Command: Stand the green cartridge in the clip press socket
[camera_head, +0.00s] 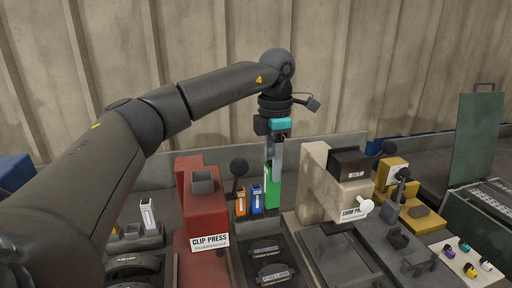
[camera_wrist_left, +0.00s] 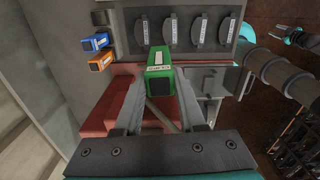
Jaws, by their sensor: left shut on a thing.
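The green cartridge (camera_head: 272,187) is upright in my left gripper (camera_head: 277,158), whose fingers are shut on its upper part. In the left wrist view the labelled end of the green cartridge (camera_wrist_left: 159,69) shows between the two fingers (camera_wrist_left: 158,86). The red clip press (camera_head: 190,210) with its name sign stands to the left in the head view, apart from the cartridge. I cannot tell whether the cartridge's lower end touches anything.
An orange cartridge (camera_head: 240,201) and a blue cartridge (camera_head: 256,199) stand between the press and the green one. A black-knobbed lever (camera_head: 239,168) rises behind them. A beige press (camera_head: 317,190) stands close on the right. A white cartridge (camera_head: 148,214) is at left.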

